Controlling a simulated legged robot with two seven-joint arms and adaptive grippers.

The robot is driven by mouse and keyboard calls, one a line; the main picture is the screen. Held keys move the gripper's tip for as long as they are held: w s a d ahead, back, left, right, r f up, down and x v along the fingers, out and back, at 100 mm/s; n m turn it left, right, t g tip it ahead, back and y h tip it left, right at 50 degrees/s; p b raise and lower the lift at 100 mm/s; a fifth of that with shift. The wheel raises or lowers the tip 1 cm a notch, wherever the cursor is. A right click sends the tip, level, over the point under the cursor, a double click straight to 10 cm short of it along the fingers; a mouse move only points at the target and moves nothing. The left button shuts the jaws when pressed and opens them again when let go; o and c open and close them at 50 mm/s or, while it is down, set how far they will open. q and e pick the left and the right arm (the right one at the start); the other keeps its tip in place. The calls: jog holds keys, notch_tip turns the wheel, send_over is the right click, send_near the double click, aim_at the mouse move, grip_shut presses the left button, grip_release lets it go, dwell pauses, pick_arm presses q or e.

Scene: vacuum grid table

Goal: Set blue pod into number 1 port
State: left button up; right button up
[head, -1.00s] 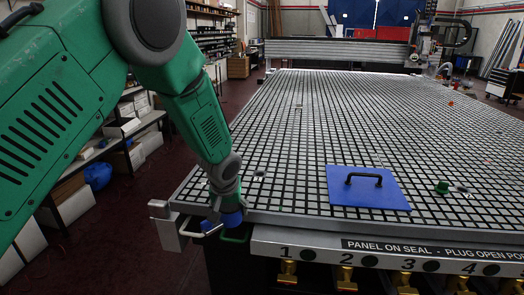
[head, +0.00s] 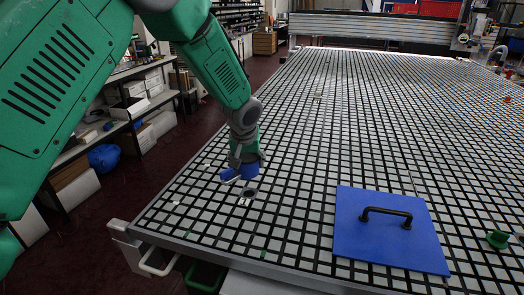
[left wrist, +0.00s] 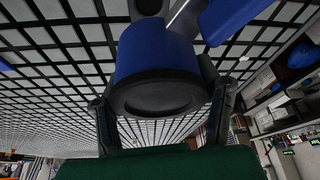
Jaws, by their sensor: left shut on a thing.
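My left gripper (head: 243,161) is shut on the blue pod (head: 238,174), over the near left part of the grid table. In the left wrist view the pod (left wrist: 157,52) sits between the two fingers (left wrist: 158,105), its dark round end facing the camera. Just beyond the pod's lower right in the head view is a dark round port (head: 249,192) with a small pale label; I cannot read its number. The pod appears above the surface and apart from the port. My right gripper is out of view.
A blue panel (head: 360,250) with a black handle (head: 386,214) lies right of the gripper on the grid table (head: 300,160). Another small port (head: 317,97) lies farther back. The grid between is clear.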

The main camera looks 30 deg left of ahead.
aim_at(248, 176)
pick_arm(q)
jog(key=shift+r, duration=0.25)
jog(key=shift+s+d+r, duration=0.15)
jog(key=shift+d, duration=0.1)
jog(key=shift+p, duration=0.3)
jog(key=shift+a+f+b, duration=0.1)
jog(key=shift+f+b, duration=0.45)
jog(key=shift+f, duration=0.4)
jog(key=shift+f+b, duration=0.95)
jog(key=shift+f, duration=1)
